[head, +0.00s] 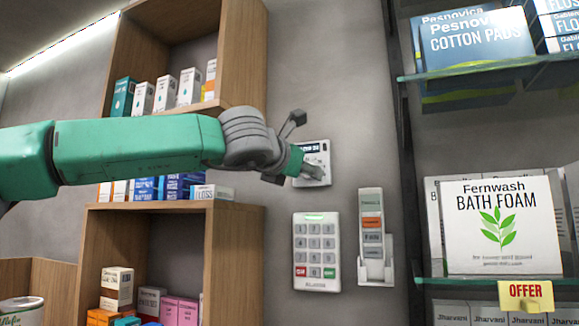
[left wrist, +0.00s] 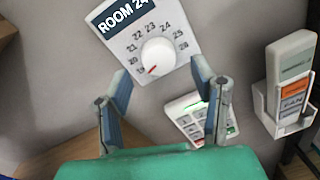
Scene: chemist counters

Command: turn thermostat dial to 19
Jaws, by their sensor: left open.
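The thermostat (head: 318,147) is a white plate on the grey wall in the head view, partly hidden by my left gripper (head: 305,146). In the left wrist view, the thermostat (left wrist: 118,42) has a dark display reading "ROOM 24" and an arc of numbers around a round white dial (left wrist: 158,55). The dial's red mark sits at its lower left, close to the low end of the scale near 19. My left gripper (left wrist: 160,78) is open and empty. Its fingers are spread on either side below the dial, apart from it.
Wooden shelves (head: 240,50) with boxes stand left, and glass shelves (head: 490,72) with packs stand right. Bare wall lies above the thermostat.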

